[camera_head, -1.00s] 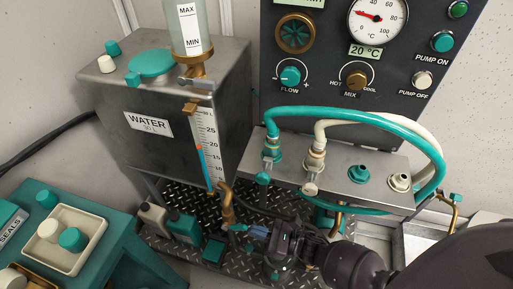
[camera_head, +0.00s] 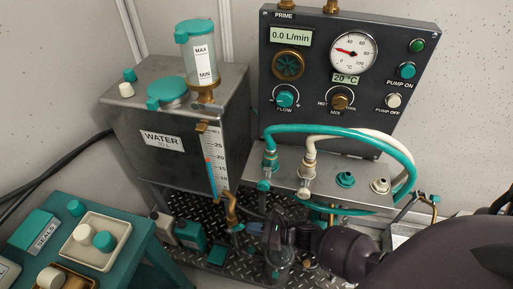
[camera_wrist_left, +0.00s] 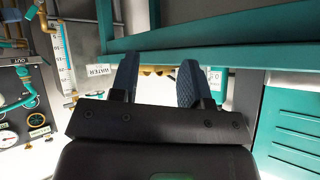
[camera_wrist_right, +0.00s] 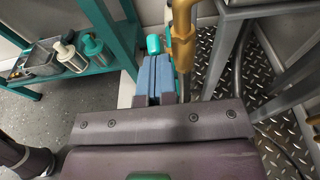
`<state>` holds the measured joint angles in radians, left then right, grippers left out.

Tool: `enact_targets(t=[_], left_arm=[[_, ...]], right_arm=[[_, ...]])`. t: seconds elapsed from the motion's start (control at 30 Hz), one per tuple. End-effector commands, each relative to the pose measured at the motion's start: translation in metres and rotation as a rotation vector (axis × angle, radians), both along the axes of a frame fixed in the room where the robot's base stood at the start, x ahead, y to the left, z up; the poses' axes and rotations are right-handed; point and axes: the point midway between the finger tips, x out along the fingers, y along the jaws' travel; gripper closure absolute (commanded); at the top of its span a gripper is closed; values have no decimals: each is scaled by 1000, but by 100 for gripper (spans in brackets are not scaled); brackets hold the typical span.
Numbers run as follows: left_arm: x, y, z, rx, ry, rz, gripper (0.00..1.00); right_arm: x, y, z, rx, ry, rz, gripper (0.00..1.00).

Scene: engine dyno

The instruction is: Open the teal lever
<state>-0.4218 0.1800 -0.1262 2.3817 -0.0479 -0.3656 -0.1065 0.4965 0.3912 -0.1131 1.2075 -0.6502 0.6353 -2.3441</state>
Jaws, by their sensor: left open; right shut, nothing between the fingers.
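The teal lever (camera_head: 238,228) is at the brass outlet pipe (camera_head: 231,207) below the front of the water tank (camera_head: 176,143). In the right wrist view, a teal rounded end (camera_wrist_right: 153,44) shows just beyond my fingertips, beside the brass pipe (camera_wrist_right: 184,45). My right gripper (camera_head: 250,228) is shut and empty close to the lever; its blue fingers (camera_wrist_right: 154,58) lie side by side. I cannot tell whether they touch the lever. My left gripper (camera_wrist_left: 158,66) is open and empty in the left wrist view, outside the head view.
A steel shelf (camera_head: 325,189) with teal and white hoses (camera_head: 345,131) stands right of the tank, under the control panel (camera_head: 343,45). A teal bench (camera_head: 132,208) with trays is at the left.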

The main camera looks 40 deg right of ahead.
Motion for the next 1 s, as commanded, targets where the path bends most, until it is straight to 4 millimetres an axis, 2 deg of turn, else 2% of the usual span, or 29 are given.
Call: enact_targets(t=[0.03,0.13,0.47,1.0], left_arm=[[4,0,9,5,-5,-1,57],[0,3,10,-12,3,22,57],[-8,8,9,-42,33,62,57],[-13,9,4,-52,53,77,57]], right_arm=[[8,1,15,-22,7,3,100],[12,4,21,-64,59,4,100],[18,10,26,-171,203,4,100],[33,26,34,-164,212,1,100]])
